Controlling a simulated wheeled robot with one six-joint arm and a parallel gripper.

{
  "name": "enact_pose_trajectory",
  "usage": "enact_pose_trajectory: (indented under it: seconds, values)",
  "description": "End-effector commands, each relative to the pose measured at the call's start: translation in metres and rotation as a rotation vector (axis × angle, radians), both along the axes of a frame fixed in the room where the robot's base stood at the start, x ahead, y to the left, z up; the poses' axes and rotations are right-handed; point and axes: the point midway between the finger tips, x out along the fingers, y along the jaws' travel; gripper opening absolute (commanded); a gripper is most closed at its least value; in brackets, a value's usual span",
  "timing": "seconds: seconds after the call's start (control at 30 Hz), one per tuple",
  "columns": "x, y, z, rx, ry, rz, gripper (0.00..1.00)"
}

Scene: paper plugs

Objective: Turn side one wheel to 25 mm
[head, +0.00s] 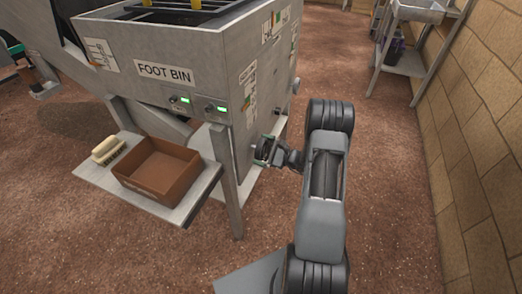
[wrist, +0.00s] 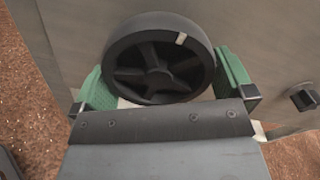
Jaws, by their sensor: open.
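A dark spoked wheel (wrist: 158,58) with a pale mark on its upper right rim fills the top middle of the wrist view. It sits on the grey side panel of the machine. My gripper (wrist: 168,82) has its green-padded fingers on the left and right of the wheel. The fingers are open around it; whether they touch its rim I cannot tell. In the head view my gripper (head: 264,151) is at the machine's right side, low on the panel, and hides most of the wheel. No millimetre reading is legible.
The machine (head: 213,62) bears a FOOT BIN label and two small green displays (head: 217,109). A shelf holds a brown tray (head: 155,168) and a brush (head: 107,150). A dark knob (wrist: 304,97) sits right of the wheel.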

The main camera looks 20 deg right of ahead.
Motion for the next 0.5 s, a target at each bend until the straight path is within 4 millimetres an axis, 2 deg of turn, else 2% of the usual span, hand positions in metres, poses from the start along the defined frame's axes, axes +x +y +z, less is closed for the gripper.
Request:
enact_pose_trajectory:
  seconds: [0.5]
  values:
    - [-0.070, -0.065, 0.001, 0.001, 0.001, -0.006, 1.00]
